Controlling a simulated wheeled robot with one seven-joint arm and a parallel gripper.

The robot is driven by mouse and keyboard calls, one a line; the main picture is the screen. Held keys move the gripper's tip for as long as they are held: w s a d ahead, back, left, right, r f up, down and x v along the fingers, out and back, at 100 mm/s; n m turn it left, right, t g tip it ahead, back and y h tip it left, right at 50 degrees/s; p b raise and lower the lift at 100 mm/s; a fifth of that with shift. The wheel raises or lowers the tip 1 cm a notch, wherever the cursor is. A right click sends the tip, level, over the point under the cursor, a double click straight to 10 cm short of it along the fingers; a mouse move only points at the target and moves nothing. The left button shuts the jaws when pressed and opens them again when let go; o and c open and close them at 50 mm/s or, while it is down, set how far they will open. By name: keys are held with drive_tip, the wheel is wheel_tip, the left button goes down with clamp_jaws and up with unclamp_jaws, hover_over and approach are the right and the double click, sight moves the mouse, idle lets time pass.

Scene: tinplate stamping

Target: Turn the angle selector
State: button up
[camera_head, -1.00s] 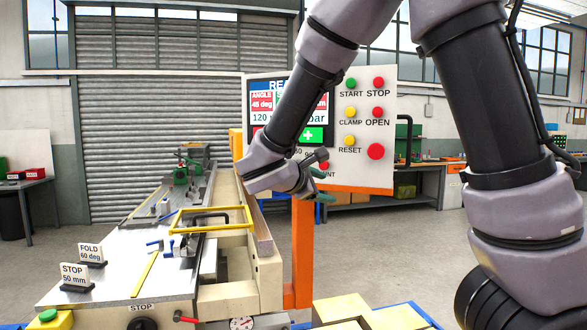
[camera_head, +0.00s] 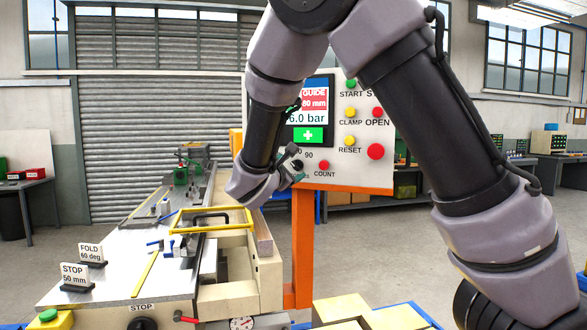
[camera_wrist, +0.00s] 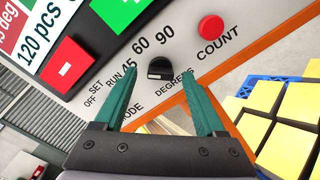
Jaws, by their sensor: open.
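The angle selector (camera_wrist: 160,68) is a black knob with a pale mark, below the numbers 45, 60 and 90 and above the word DEGREES in the wrist view. I cannot tell for sure which number it points at. My gripper (camera_wrist: 160,79) is open, with one green finger on each side of the knob and a gap to both. Whether the tips reach the knob's depth is unclear. In the head view my gripper (camera_head: 293,168) is at the lower left of the control panel (camera_head: 350,172). A FOLD 60 deg sign (camera_head: 90,253) stands on the machine table.
A red COUNT button (camera_wrist: 210,27) is right of the selector. The left finger covers part of the OFF, SET, RUN mode area. A screen with a red minus key (camera_wrist: 66,66) is close by. Yellow blocks (camera_head: 338,308) lie below the panel.

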drive_tip(key=shift+w+d, duration=0.3)
drive_tip(key=shift+w, duration=0.2)
clamp_jaws()
drive_tip(key=shift+m, duration=0.4)
drive_tip(key=m, duration=0.3)
drive_tip(key=shift+m, duration=2.5)
